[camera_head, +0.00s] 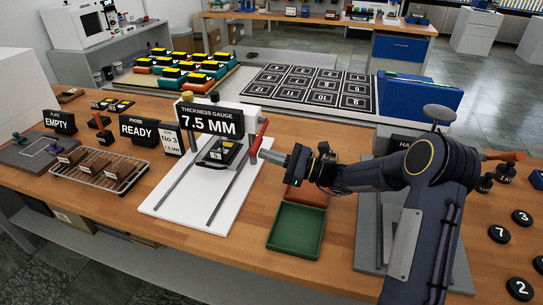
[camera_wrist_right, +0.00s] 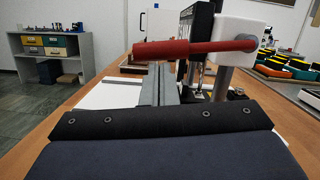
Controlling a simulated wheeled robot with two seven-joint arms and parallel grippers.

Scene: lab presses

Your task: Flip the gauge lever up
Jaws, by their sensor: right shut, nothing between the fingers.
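The thickness gauge (camera_head: 160,208) has a white base and a black display reading 7.5 MM (camera_head: 211,122). Its red lever (camera_head: 260,138) is on the gauge's right side, sloping down toward the front. The lever also shows in the right wrist view (camera_wrist_right: 195,49), crossing the picture from the white gauge head. My right gripper (camera_head: 266,154) is shut and empty, its tips close to the lever's lower end. In the right wrist view, the fingers (camera_wrist_right: 159,83) reach up to just under the red handle; I cannot tell whether they touch. My left gripper is not in view.
A green tray (camera_head: 297,231) and a reddish tray (camera_head: 306,194) lie right of the gauge. A wire rack (camera_head: 99,173) with brown blocks and signs reading EMPTY and READY stand left. Numbered black discs (camera_head: 521,217) lie at the right. Some bench surface before the gauge is clear.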

